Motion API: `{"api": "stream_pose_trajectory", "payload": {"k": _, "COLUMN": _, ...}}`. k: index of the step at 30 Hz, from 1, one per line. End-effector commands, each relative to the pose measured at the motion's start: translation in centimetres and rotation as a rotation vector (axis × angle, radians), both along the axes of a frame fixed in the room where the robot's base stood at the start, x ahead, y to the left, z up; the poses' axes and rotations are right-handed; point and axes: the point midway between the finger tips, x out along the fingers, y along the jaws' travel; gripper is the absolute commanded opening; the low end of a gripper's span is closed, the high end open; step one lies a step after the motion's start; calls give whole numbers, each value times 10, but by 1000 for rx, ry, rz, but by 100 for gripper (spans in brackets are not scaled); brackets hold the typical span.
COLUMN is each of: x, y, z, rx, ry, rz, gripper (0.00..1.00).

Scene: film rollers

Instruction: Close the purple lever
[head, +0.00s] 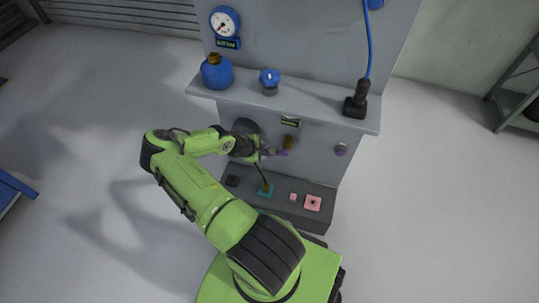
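The purple lever (281,153) shows as a small purple bar on the front panel of the grey station, just below a brown-gold fitting (288,142). My gripper (268,152) is at the left end of this purple bar, close to the panel. The fingers are small and dark and partly merge with the lever. I cannot tell whether they touch it or are open or shut. My wrist hides the panel just left of the lever.
A purple knob (340,149) sits to the right on the panel. Above, a shelf (320,112) juts out with a blue flask (217,72), a blue knob (269,77) and a black-handled tool (356,100). Below, a dark ledge (325,192) holds pink blocks (312,203) and a teal piece (266,191).

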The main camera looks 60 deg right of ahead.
Motion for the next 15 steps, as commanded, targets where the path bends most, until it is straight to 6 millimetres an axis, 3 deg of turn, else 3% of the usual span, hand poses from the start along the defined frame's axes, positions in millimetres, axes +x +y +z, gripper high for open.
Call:
{"api": "stream_pose_trajectory", "payload": {"k": 1, "x": -4, "y": -8, "z": -16, "rx": -1, "ry": 3, "rz": -2, "gripper": 47}}
{"api": "stream_pose_trajectory", "payload": {"k": 9, "x": -13, "y": -46, "z": -73, "rx": 2, "ry": 2, "rz": -3, "gripper": 47}}
{"api": "stream_pose_trajectory", "payload": {"k": 15, "x": -17, "y": -69, "z": -101, "rx": 1, "ry": 0, "rz": -4, "gripper": 47}}
